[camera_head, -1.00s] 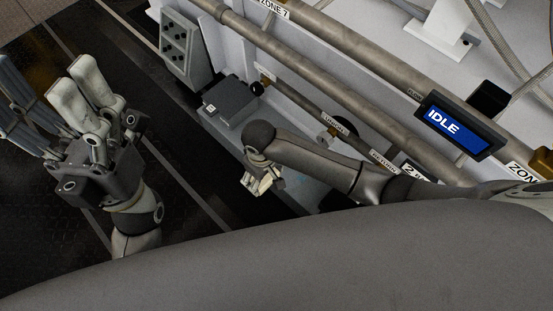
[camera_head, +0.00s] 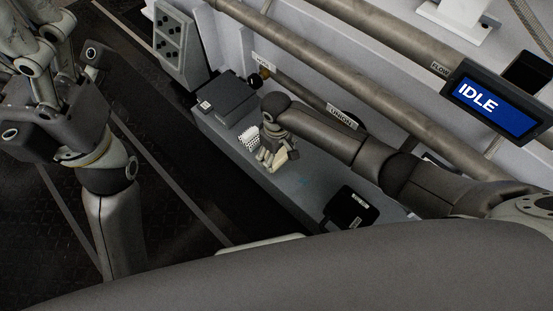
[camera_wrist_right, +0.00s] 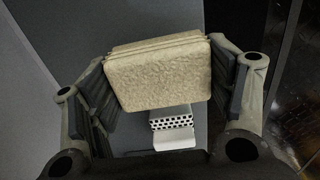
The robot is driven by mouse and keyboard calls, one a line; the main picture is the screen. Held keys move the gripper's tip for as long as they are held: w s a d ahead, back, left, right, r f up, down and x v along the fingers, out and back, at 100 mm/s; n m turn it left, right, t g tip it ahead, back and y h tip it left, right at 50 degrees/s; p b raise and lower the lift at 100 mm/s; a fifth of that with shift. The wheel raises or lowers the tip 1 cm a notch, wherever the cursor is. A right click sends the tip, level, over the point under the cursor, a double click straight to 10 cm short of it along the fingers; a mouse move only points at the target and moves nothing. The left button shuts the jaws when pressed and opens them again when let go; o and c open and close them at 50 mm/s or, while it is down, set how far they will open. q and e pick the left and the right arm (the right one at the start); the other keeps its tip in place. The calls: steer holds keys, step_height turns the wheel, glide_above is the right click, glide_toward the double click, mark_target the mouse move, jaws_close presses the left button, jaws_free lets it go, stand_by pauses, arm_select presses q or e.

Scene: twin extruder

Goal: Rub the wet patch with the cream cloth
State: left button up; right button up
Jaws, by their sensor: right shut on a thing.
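The cream cloth (camera_wrist_right: 158,75) is a thick, folded, textured pad in the right wrist view. It sits between the two dark finger pads of my right gripper (camera_wrist_right: 162,88), which is shut on it. In the head view my right gripper (camera_head: 277,156) is low over the grey ledge (camera_head: 310,170), and the cloth cannot be told apart from the pale fingers there. A faint bluish mark (camera_head: 304,181) shows on the ledge just right of this gripper; I cannot tell if it is the wet patch. My left gripper (camera_head: 28,38) is at the far left, its fingertips cut off by the frame.
A white perforated block (camera_head: 248,138) stands beside my right gripper and shows below the cloth in the wrist view (camera_wrist_right: 172,120). A dark box (camera_head: 228,99) is on the ledge behind it, and a black device (camera_head: 350,207) lies to the right. Pipes (camera_head: 330,68) run above the ledge.

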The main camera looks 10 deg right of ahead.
mark_target(277, 159)
step_height(277, 159, down, 2)
steer(key=shift+b, duration=0.3)
steer(key=shift+p, duration=0.4)
steer(key=shift+f, duration=0.3)
steer(key=shift+f, duration=0.1)
steer(key=shift+f, duration=0.1)
steer(key=o, duration=0.9)
